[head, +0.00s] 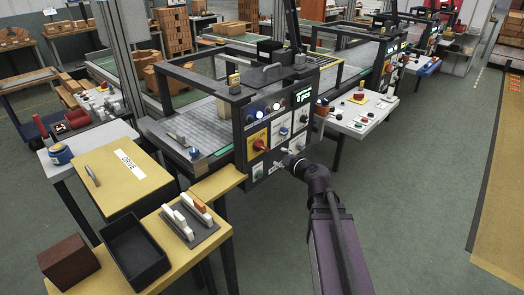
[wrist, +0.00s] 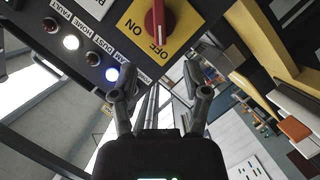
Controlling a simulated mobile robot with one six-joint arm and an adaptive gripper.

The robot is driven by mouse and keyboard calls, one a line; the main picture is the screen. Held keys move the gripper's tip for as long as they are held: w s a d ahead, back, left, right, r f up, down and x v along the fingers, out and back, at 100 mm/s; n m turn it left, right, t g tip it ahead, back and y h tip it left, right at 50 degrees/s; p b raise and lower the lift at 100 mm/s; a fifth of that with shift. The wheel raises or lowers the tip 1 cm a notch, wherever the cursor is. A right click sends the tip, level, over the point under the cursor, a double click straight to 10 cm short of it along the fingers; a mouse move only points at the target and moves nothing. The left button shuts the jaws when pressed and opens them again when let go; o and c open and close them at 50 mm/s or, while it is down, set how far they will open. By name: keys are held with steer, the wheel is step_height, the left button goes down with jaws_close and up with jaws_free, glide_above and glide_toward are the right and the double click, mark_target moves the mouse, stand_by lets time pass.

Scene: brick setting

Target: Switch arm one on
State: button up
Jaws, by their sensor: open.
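A red rotary switch (head: 260,146) sits on a yellow plate on the dark control panel (head: 250,122) at the front of the nearest machine. In the wrist view, the red knob (wrist: 158,20) is at the top, cut by the frame edge. The yellow plate (wrist: 184,22) reads ON and OFF, and the knob's visible lower end lies close to the OFF lettering. My gripper (wrist: 163,95) is open and empty, its two fingers apart below the plate. In the head view, my gripper (head: 291,163) is in front of the panel, right of and below the red switch; contact cannot be told.
Lit white (wrist: 71,42) and blue (wrist: 112,74) lamps line the panel. Smaller switches surround the red one. A yellow table (head: 150,225) with a black tray (head: 134,252) stands at the front left. A white button table (head: 357,110) is at the right; floor right of my arm is clear.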

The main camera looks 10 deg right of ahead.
mark_target(265, 149)
steer(key=b+x, duration=0.3)
steer(key=x, duration=0.9)
